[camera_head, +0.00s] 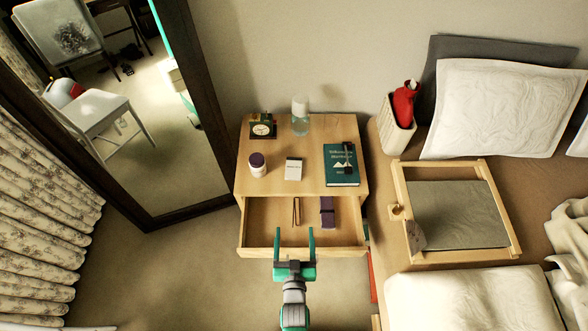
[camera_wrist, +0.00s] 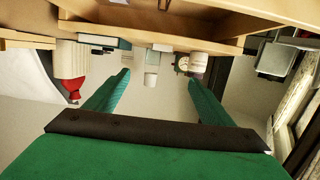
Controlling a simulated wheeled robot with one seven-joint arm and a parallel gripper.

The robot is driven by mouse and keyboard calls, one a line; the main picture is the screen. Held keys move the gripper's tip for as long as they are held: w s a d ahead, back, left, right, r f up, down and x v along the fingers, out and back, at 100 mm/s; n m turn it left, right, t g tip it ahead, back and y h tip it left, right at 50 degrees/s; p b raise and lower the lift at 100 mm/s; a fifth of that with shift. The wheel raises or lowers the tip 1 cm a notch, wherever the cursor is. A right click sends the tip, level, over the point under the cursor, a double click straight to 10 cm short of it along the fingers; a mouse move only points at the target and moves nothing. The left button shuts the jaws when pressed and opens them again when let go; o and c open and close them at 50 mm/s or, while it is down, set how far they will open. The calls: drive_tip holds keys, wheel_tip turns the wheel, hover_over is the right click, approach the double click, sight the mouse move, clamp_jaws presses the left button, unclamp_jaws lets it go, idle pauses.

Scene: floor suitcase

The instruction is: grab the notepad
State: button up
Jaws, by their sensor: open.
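A small white pad (camera_head: 293,169), which looks like the notepad, lies on top of the wooden nightstand (camera_head: 310,184), between a jar and a teal book. My gripper (camera_head: 295,244) is open and empty, in front of the nightstand's open drawer and short of the pad. Its two green fingers point toward the nightstand. In the wrist view my gripper (camera_wrist: 159,78) shows spread fingers with nothing between them. A pale object in that view lies beyond the fingers, but I cannot tell whether it is the pad.
The open drawer (camera_head: 270,252) holds a thin wooden item (camera_head: 295,210) and a purple box (camera_head: 327,212). A jar (camera_head: 257,165), clock (camera_head: 262,129), bottle (camera_head: 300,117) and teal book (camera_head: 341,172) stand or lie around the pad. A mirror (camera_head: 165,110) is left, the bed with a tray (camera_head: 402,190) right.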

approach(294, 170)
drive_tip(key=shift+x, duration=4.25)
drive_tip(key=shift+a, duration=0.1)
drive_tip(key=shift+c, duration=0.4)
drive_tip(key=c, duration=1.1)
